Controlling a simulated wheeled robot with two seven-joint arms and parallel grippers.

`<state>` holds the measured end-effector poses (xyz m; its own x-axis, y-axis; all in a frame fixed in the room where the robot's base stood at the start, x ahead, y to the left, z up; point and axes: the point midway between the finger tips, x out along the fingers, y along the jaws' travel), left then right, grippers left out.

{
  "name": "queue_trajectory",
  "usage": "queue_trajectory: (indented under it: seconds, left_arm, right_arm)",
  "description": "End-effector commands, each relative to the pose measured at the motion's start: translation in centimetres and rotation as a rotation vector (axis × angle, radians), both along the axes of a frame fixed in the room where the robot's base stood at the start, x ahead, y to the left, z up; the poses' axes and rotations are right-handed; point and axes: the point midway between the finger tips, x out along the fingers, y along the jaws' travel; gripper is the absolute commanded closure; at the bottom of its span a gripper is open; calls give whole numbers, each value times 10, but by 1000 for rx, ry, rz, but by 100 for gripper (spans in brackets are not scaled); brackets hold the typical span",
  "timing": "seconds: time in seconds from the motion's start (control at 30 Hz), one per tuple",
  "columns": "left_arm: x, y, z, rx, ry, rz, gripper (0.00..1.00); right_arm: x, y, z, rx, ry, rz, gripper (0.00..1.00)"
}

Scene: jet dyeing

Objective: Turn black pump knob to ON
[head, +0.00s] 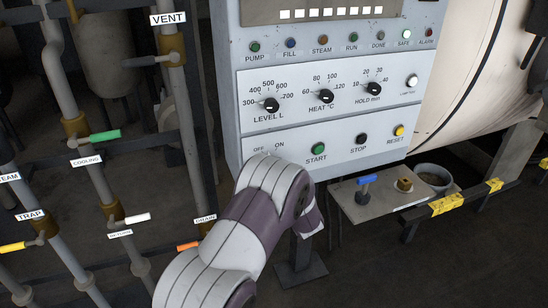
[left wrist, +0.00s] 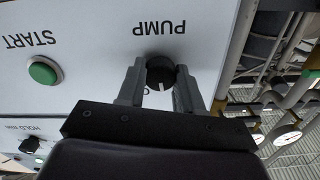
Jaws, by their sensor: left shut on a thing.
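The black pump knob (left wrist: 160,72) is on the pale control panel in the left wrist view, beside the upside-down PUMP label (left wrist: 160,27). My left gripper (left wrist: 160,65) has one finger on each side of the knob and is shut on it. In the head view my left arm hides the knob and gripper; the OFF label (head: 259,150) and ON label (head: 279,146) show just above the arm. My right gripper is not in view.
The green START button (head: 318,149) is right of my arm, with STOP (head: 362,139) and RESET (head: 399,131) beyond it. Dial knobs (head: 325,97) sit above. Labelled pipes with a green valve handle (head: 104,136) stand at the left.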

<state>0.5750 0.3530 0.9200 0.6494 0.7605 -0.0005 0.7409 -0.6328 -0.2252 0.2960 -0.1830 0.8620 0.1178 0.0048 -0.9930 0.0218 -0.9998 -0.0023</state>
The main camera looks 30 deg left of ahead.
Motion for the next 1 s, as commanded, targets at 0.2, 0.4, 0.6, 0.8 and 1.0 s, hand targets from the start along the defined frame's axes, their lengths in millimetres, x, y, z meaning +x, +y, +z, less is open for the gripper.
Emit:
queue_trajectory:
  seconds: [0.2, 0.4, 0.6, 0.8, 1.0]
  left_arm:
    - [0, 0, 4, 131, 157, -1, 95]
    - [0, 0, 3, 248, 293, -1, 95]
    - [0, 0, 2, 348, 409, -1, 95]
    - [0, 0, 1, 418, 493, -1, 95]
    - [0, 0, 0, 460, 540, 0, 95]
  right_arm:
    - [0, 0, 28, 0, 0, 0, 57]
    - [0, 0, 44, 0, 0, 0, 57]
    - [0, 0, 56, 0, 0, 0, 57]
    - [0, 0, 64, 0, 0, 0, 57]
    - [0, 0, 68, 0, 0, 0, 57]
